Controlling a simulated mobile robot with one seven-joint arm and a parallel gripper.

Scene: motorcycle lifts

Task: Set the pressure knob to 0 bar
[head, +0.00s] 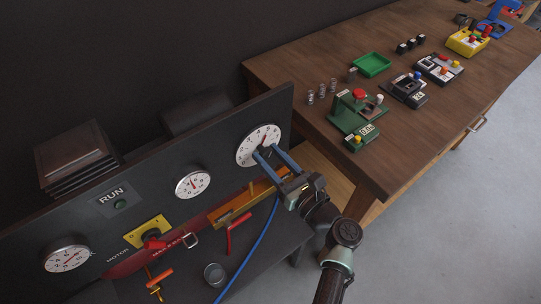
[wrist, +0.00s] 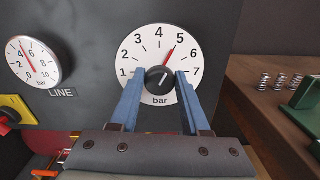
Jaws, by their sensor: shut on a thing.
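The pressure knob (wrist: 158,76) is a dark round knob with a white mark, at the centre of a white dial (wrist: 160,47) marked in bar. A red needle points close to the 5.
A smaller LINE gauge (head: 193,184) and a yellow plate with a red knob (head: 153,241) are left of the dial. A wooden table (head: 310,66) with several devices stands to the right.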

